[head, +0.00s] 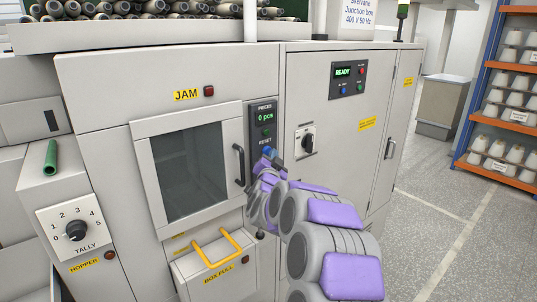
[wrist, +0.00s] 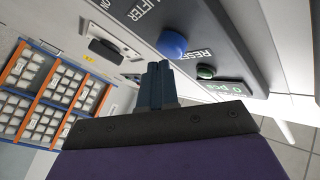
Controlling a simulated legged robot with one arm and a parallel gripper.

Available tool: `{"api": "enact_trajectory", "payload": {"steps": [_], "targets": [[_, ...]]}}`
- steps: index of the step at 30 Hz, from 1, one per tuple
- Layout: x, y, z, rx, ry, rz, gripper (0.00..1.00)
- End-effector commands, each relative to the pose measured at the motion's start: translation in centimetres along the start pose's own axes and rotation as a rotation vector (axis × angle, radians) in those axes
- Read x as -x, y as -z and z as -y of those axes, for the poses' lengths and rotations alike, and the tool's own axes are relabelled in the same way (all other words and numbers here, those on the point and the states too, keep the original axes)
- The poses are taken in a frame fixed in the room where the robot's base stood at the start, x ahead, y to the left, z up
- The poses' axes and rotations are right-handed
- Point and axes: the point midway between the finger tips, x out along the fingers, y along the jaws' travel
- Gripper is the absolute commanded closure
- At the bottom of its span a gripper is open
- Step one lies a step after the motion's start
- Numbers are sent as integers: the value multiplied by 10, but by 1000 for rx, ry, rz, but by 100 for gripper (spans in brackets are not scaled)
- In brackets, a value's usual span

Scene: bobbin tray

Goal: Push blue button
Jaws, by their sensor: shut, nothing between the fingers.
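The blue button (head: 267,151) sits low on the dark PIECES panel (head: 258,112), just below the RESET label. It shows in the wrist view (wrist: 172,44) as a round blue dome. My gripper (head: 277,161) is in front of the panel, just to the lower right of the button. In the wrist view its fingertips (wrist: 158,66) are together and empty, close beside the blue button. I cannot tell whether they touch it. A green button (wrist: 205,71) is on the same panel, on the other side of the RESET lettering.
A door handle (head: 239,165) stands out left of my gripper. A rotary switch (head: 306,140) is to the right. A READY panel (head: 347,79) has small coloured buttons, one of them blue. Bobbin shelves (head: 510,90) stand far right; the floor before them is clear.

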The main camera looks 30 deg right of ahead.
Motion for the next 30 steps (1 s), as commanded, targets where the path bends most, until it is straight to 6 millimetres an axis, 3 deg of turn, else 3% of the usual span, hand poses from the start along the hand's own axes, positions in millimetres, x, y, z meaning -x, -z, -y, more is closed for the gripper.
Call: {"api": "enact_trajectory", "payload": {"steps": [17,30], "targets": [[8,5,-7,0,-2,0,100],[34,23,-27,-1,-3,1,100]]}}
